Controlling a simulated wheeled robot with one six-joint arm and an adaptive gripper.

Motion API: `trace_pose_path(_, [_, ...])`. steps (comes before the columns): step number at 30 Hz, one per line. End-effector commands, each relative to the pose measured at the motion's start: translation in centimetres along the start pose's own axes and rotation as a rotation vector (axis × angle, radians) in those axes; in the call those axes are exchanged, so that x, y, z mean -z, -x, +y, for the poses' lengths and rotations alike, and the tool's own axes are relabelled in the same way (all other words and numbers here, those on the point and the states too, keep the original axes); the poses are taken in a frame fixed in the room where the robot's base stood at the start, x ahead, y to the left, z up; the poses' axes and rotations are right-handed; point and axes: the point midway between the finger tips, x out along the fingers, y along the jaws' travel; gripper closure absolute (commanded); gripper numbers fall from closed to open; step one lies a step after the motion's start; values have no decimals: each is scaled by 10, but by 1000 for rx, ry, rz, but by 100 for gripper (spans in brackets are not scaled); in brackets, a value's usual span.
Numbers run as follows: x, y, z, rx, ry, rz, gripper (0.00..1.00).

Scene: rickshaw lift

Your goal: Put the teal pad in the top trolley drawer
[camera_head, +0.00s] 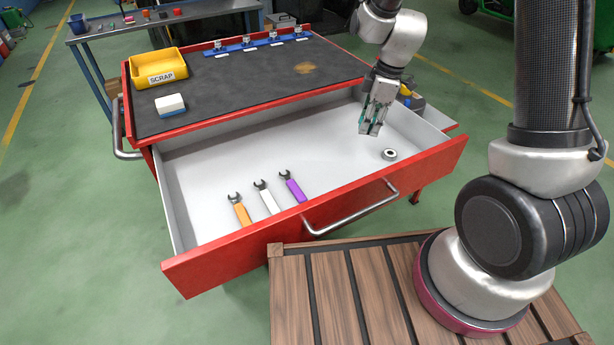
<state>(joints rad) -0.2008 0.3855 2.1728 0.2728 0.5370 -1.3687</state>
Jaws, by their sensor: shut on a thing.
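The top trolley drawer (228,168) is pulled out, with a red front and a pale inside. My gripper (371,130) points down over the right part of the drawer. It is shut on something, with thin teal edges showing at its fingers. I take this to be the teal pad (362,112), which is mostly hidden by the fingers. I cannot tell whether it touches the drawer floor.
Orange (241,212), white (268,200) and purple (294,188) wrenches lie at the drawer's front left. A metal ring (389,154) lies right of my gripper. A yellow scrap bin (158,68) and a white-and-blue block (170,104) stand on the trolley top. The drawer's middle is clear.

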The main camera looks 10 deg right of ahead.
Motion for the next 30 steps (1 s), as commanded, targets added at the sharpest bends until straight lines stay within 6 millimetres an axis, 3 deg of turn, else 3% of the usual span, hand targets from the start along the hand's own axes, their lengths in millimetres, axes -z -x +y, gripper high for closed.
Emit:
trace_pose_path(3, [10,-2,-14,44,285,-1,93])
trace_pose_path(9, [19,-6,-28,89,576,-2,93])
trace_pose_path(18, [12,-54,-31,98,620,-3,93])
trace_pose_path(23, [10,-67,-30,95,619,-2,93])
trace_pose_path(30, [5,-101,-30,95,619,-3,93])
